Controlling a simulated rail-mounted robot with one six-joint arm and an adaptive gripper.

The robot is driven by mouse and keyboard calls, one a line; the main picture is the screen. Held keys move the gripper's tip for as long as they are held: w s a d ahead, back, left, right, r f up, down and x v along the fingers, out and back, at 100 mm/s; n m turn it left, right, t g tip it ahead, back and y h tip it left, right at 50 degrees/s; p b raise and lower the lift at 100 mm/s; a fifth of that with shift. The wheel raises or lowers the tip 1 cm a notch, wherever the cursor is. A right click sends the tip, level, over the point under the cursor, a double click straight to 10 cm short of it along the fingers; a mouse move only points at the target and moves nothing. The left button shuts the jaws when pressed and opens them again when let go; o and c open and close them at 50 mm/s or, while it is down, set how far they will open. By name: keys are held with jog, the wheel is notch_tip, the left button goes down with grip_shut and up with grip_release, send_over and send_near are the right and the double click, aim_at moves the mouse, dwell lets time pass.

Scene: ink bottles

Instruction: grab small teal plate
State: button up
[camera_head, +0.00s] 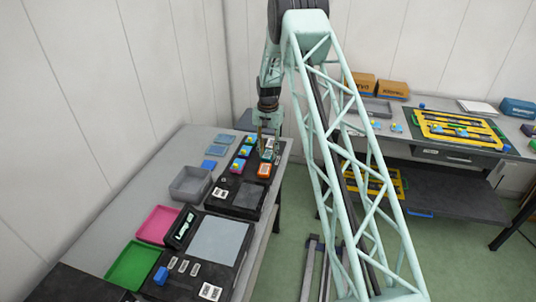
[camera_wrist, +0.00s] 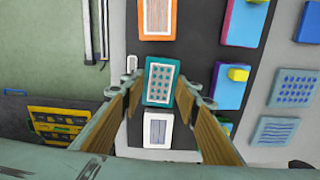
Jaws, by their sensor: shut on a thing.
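The small teal plate (camera_wrist: 160,81) has a teal rim and a pale middle with teal dots; it lies between my gripper's two fingers in the wrist view. My gripper (camera_wrist: 160,92) is shut on it, with a finger at its left and right sides. In the head view my gripper (camera_head: 268,143) is over the far end of the black board on the left table; the teal plate is too small to make out there. A white plate (camera_wrist: 158,129) is just below the teal one in the wrist view, and an orange plate (camera_wrist: 156,18) is above it.
Blue and pink blocks with yellow and blue tops (camera_wrist: 232,83) stand to the right in the wrist view. Patterned blue plates (camera_wrist: 290,88) lie farther right. In the head view a grey bin (camera_head: 190,184), a pink tray (camera_head: 158,224) and a green tray (camera_head: 132,265) stand nearer.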

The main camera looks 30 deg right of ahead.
aim_at(268, 154)
jog(key=shift+r, duration=0.15)
jog(key=shift+r, duration=1.7)
jog(key=s+a, duration=0.2)
jog(key=s, duration=0.3)
jog(key=s+a+r, duration=0.1)
jog(key=s+a, duration=0.1)
jog(key=s, duration=0.2)
jog(key=s+a, duration=0.2)
jog(key=s, duration=0.3)
jog(key=shift+s+a+r, duration=0.15)
jog(key=shift+s, duration=0.2)
jog(key=shift+s, duration=0.1)
